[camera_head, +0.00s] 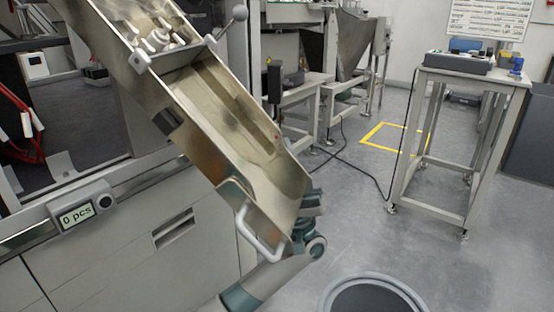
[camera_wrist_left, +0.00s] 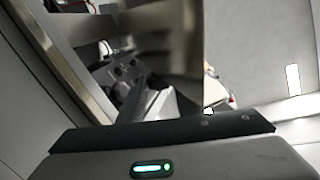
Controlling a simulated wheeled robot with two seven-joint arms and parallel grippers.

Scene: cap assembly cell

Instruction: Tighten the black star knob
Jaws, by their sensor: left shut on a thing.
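The steel chute (camera_head: 225,100) runs from the upper left down to the lower right in the head view, with a white bar handle (camera_head: 262,238) at its low end. My left arm comes up from below, and its wrist end sits behind this low end. My left gripper is mostly hidden there; its fingers show in the left wrist view (camera_wrist_left: 150,98), shut at a dark part under the metal. This dark part appears to be the black star knob, but its star shape cannot be made out. My right gripper is not in view.
White parts (camera_head: 160,38) lie at the chute's upper end, beside a ball-ended lever (camera_head: 238,14). A counter display (camera_head: 78,214) reads 0 pcs. A round dark bin (camera_head: 372,297) stands on the floor at the bottom. A tall side table (camera_head: 475,76) stands at the right, with open floor between.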

